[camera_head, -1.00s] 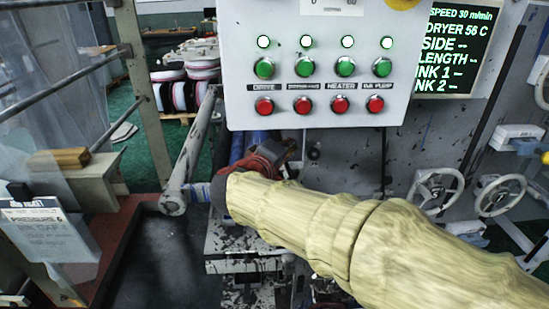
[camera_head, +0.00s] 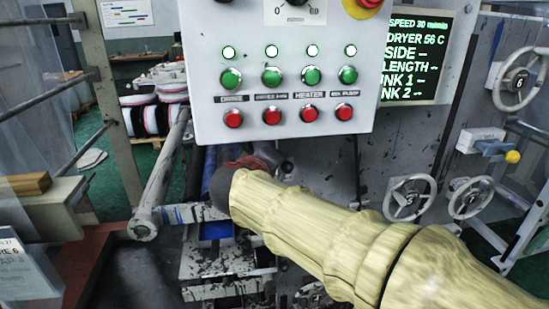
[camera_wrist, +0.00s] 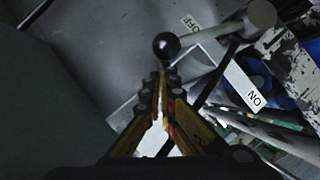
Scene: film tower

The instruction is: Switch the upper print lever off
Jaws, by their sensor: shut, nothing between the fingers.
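In the wrist view a lever with a black ball knob (camera_wrist: 167,46) reaches left from a round grey pivot (camera_wrist: 262,14). An OFF label (camera_wrist: 190,22) lies just above its rod, and an ON label (camera_wrist: 252,97) lies below and to the right. The rod lies between the labels, with the knob nearer OFF; I cannot tell its exact setting. My gripper (camera_wrist: 161,82) is shut and empty, its tips just below the knob; contact is unclear. In the head view my sleeved arm hides the gripper, and I cannot make out this lever there.
A control panel (camera_head: 281,20) with green and red buttons hangs above my arm. A dark readout screen (camera_head: 417,60) is to its right. Handwheels (camera_head: 470,198) and a yellow knob (camera_head: 512,157) are at the right. A grey roller bar (camera_head: 165,175) stands left of my arm.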

